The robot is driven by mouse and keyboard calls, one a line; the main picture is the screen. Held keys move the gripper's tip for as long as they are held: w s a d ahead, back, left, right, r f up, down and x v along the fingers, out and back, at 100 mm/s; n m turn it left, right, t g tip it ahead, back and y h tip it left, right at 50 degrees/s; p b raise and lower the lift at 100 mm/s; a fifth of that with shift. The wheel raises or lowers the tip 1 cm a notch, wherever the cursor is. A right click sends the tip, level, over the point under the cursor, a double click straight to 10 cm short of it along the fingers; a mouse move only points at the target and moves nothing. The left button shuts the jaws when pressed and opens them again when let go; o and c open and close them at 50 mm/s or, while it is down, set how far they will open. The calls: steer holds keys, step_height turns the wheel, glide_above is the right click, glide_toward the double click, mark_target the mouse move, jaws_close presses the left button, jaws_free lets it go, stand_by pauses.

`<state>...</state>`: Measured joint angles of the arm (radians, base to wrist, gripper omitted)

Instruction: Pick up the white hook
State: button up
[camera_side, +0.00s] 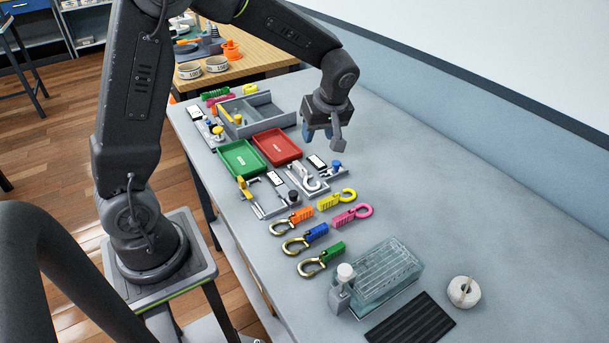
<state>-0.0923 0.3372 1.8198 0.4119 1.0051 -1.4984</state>
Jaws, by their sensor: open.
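The white hook (309,180) lies in a grey fixture in the middle of the table, its curved end toward the front right. My gripper (324,138) is open and empty. It hangs above the table, higher in the picture than the white hook and apart from it. Small details of the hook's seat in the fixture are too small to tell.
A green tray (233,170) and red tray (288,155) stand left. A clear box (385,272) is at the front.

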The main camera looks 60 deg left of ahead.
steer(key=n, duration=0.2)
glide_above(300, 166)
steer(key=d, duration=0.2)
steer(key=f, duration=0.7)
steer(key=shift+w+d+f, duration=0.15)
steer(key=shift+w+f, duration=0.25)
steer(key=shift+s+x, duration=0.15)
steer(key=shift+x, duration=1.15)
steer(key=shift+s+x, duration=0.15)
steer(key=shift+x, duration=1.15)
steer(key=shift+c, duration=0.4)
jaws_close()
